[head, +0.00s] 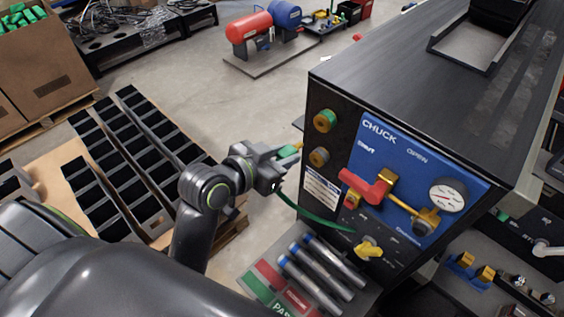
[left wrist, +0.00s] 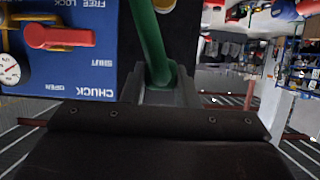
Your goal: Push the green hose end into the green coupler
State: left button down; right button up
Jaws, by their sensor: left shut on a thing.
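My left gripper (head: 284,160) is shut on the green hose end (head: 289,151), whose brass tip points toward the machine. The green hose (head: 318,219) sags from the gripper to the lower part of the machine's front. The green coupler (head: 325,120), brass with a green ring, is on the dark panel above and right of the hose tip. A gap shows between tip and coupler. In the left wrist view, the hose (left wrist: 150,40) runs up from between the fingers (left wrist: 166,92); the coupler cannot be made out there. My right gripper is not in view.
A second brass coupler (head: 319,157) sits just below the green one. The blue CHUCK panel (head: 400,160) carries a red lever (head: 365,187) and a gauge (head: 448,195). Metal cylinders (head: 322,275) lie below. Black bins (head: 125,150) stand on a pallet at left.

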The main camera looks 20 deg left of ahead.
aim_at(298, 144)
pick_arm(q)
jog(key=shift+r, duration=0.65)
jog(key=shift+w+d, duration=0.3)
jog(key=shift+w, duration=0.45)
jog(key=shift+w+d, duration=0.25)
jog(key=shift+w, duration=0.55)
jog(key=shift+w+d, duration=0.3)
jog(key=shift+w, duration=0.45)
jog(key=shift+w+d, duration=0.3)
jog(key=shift+w, duration=0.5)
jog(key=shift+w+d, duration=0.25)
jog(key=shift+w, duration=0.5)
jog(key=c, duration=1.1)
grip_release()
jog(key=shift+w, duration=0.1)
jog(key=shift+o, duration=0.2)
